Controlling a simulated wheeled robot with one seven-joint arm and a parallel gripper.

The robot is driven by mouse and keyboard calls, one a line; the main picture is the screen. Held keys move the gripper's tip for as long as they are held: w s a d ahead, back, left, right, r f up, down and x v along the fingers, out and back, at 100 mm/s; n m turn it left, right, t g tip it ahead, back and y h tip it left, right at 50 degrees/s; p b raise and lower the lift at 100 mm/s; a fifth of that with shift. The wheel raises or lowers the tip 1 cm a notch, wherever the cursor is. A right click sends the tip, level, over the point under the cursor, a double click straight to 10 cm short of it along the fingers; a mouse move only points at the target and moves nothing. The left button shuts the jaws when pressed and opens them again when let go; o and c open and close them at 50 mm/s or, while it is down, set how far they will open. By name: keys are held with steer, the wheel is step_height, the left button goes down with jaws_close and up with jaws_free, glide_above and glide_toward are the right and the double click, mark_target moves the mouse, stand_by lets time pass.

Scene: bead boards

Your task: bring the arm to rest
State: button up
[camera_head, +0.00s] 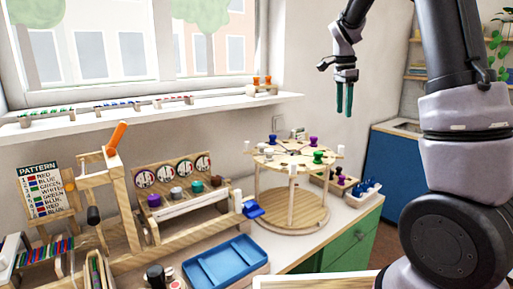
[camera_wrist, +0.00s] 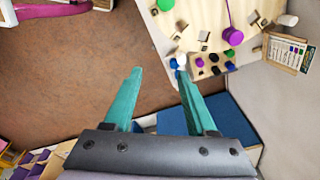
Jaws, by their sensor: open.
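My gripper (camera_head: 344,98) hangs in the air with its green fingers pointing down, above and to the right of the round wooden stand (camera_head: 268,160). My arm (camera_head: 462,130) rises along the right side of the head view and bends over at the top. The gripper touches nothing that I can see.
A counter holds a blue tray (camera_head: 222,264), a rack with coloured knobs (camera_head: 186,204) and a pattern board (camera_head: 46,190). A window sill (camera_head: 130,118) runs behind. A blue cabinet (camera_head: 390,172) stands at the right. Air around the gripper looks free.

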steer(key=s+a+r+n+t+y, duration=0.1)
steer(key=s+n, duration=0.5)
steer(key=s, duration=0.7)
steer(key=s+a+r+n+t+y, duration=0.2)
steer(key=s+a+r+n+t, duration=0.2)
steer(key=s, duration=1)
step_height(320, 180, up, 2)
steer(key=shift+a+n+t, duration=0.15)
steer(key=shift+n+t, duration=0.65)
steer(key=shift+n, duration=0.4)
